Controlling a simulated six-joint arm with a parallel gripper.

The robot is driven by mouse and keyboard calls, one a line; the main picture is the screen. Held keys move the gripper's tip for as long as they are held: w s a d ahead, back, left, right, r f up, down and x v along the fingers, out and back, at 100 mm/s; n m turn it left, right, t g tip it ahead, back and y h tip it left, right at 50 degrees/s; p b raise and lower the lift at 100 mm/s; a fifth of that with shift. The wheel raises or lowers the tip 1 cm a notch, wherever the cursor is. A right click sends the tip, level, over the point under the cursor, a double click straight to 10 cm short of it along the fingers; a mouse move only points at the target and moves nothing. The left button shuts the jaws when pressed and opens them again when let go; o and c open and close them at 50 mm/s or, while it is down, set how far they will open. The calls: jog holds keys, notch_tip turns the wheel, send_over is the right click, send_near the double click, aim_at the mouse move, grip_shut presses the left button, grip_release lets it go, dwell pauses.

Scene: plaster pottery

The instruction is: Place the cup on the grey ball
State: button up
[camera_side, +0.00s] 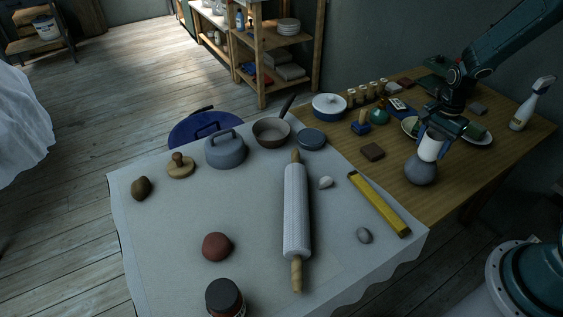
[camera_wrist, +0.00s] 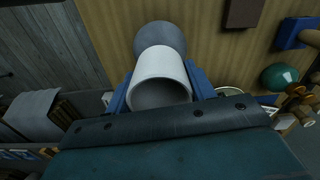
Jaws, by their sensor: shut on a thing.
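The white cup (camera_side: 431,147) is between the blue fingers of my gripper (camera_side: 437,133), which is shut on it. The grey ball (camera_side: 420,172) is on the wooden table near its front edge. In the side view the cup's lower end overlaps the top of the ball; I cannot tell whether they touch. In the wrist view the cup (camera_wrist: 160,72) sits between the fingers of my gripper (camera_wrist: 160,85), its open end facing the camera. The grey ball (camera_wrist: 160,37) shows just beyond the cup's far end, partly hidden by it.
A brown block (camera_side: 372,152), a green round vessel (camera_side: 378,116) and a spray bottle (camera_side: 519,117) stand on the wooden table. A yellow bar (camera_side: 379,203) and a rolling pin (camera_side: 297,212) lie on the cloth-covered table to the left.

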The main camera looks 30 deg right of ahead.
aim_at(436, 135)
jog(key=shift+f, duration=0.2)
jog(key=o, duration=1.1)
jog(key=shift+c, duration=0.2)
notch_tip(436, 135, up, 12)
jog(key=shift+r, duration=0.15)
dwell(0.5)
